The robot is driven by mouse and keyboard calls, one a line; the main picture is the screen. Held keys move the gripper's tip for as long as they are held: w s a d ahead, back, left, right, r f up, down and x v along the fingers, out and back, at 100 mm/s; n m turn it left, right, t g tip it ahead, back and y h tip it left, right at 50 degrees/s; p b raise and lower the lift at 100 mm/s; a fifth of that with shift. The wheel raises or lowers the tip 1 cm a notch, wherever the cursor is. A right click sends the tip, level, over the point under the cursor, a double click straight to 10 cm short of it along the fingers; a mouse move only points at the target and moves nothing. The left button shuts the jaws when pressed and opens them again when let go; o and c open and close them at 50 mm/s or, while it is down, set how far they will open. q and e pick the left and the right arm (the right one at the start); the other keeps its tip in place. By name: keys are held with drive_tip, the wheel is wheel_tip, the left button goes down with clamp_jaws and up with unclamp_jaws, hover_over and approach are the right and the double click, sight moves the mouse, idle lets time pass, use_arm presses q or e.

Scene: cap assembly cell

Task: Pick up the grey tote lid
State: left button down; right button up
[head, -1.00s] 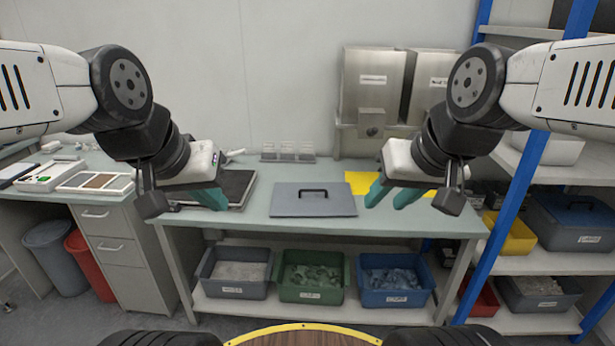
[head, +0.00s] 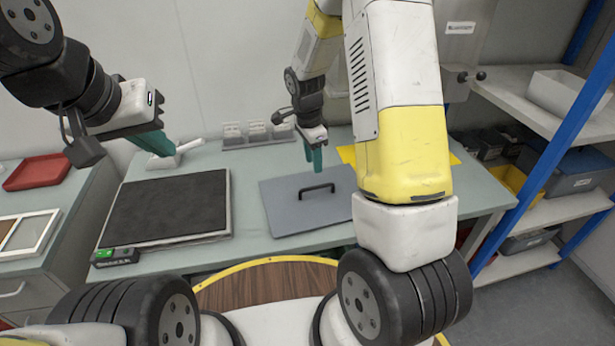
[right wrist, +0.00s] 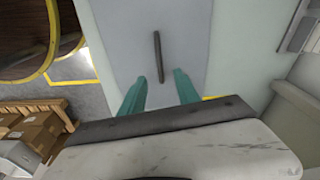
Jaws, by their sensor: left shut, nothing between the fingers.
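The grey tote lid (head: 285,218) lies flat on the table, with a dark bar handle (head: 317,190) standing on its top. My right gripper (head: 314,168) is above the lid's far part, near the handle, with its teal fingers pointing down. In the right wrist view, the fingers (right wrist: 160,76) are apart with nothing between them; the lid (right wrist: 190,40) and its handle (right wrist: 158,58) show just past the tips, the handle lined up with the gap. My left gripper (head: 158,145) is shut and empty, above the table's back left, away from the lid.
A black mat in a pale frame (head: 165,205) lies left of the lid. Small clear containers (head: 257,132) stand at the back. A yellow sheet (head: 346,153) lies behind the lid. Blue-posted shelves (head: 580,115) stand at the right.

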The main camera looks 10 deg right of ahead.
sight(317, 187)
drive_tip(key=shift+m+h, duration=0.3)
drive_tip(key=shift+m, duration=0.4)
drive_tip(key=f, duration=0.4)
drive_tip(key=d+f, duration=0.1)
drive_tip(key=f, duration=0.6)
drive_tip(key=shift+w+d+f, duration=0.2)
drive_tip(key=shift+w+f, duration=0.15)
clamp_jaws()
